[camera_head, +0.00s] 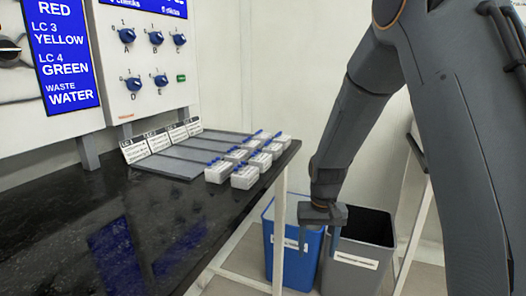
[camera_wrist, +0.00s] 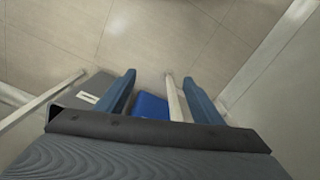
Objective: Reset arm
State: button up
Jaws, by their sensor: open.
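My arm hangs down at the right in the head view. My gripper (camera_head: 318,235) points down in front of the bins, beyond the right end of the black bench (camera_head: 110,232). In the wrist view my gripper (camera_wrist: 160,92) shows two blue fingers spread wide apart. Nothing is between the fingertips but a view down to the floor and the blue bin. The gripper is open and empty.
A blue bin (camera_head: 267,240) and a grey bin (camera_head: 345,276) stand on the floor near the gripper. A panel with blue knobs (camera_head: 147,59) stands behind.

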jog(key=s+a+r+n, duration=0.2)
jog(key=s+r, duration=0.5)
jog(key=s, duration=0.6)
jog(key=s+a+r+n, duration=0.1)
jog(key=s+a+r, duration=0.2)
jog(key=s+r, duration=0.75)
jog(key=s+d+r+m+p, duration=0.2)
jog(key=d+r+p, duration=0.3)
jog(key=p, duration=1)
jog(key=d, duration=0.3)
jog(key=shift+s+d, duration=0.3)
